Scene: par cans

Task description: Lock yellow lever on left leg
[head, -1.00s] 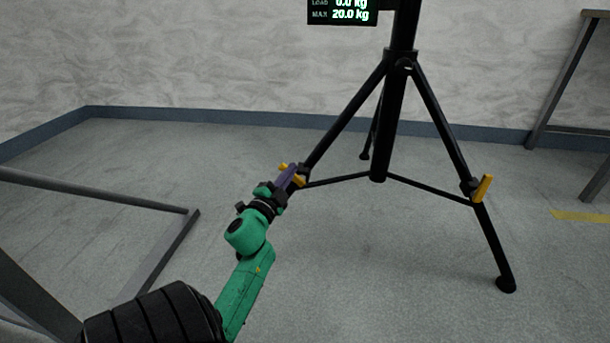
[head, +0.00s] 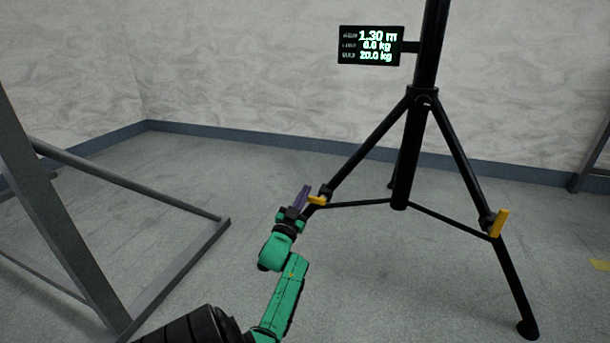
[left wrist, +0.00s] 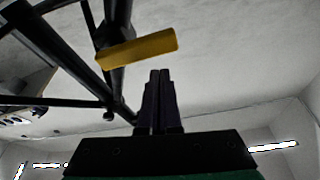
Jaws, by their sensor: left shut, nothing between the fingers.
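The black tripod stand (head: 401,180) has a yellow lever (head: 317,200) on its left leg (head: 356,172). In the head view this lever sticks out to the side, roughly level. It also shows in the left wrist view (left wrist: 137,50), above and a little left of the fingers and apart from them. My left gripper (head: 302,196) has purple fingers, shut and empty, just left of the lever; they also show in the left wrist view (left wrist: 160,100). The lower left leg is hidden behind my arm. My right gripper is out of view.
A second yellow lever (head: 500,223) on the right leg stands up at a slant. A display (head: 370,45) on the pole reads 1.30 m. A grey metal frame (head: 130,180) stands at the left. The floor between the legs is clear.

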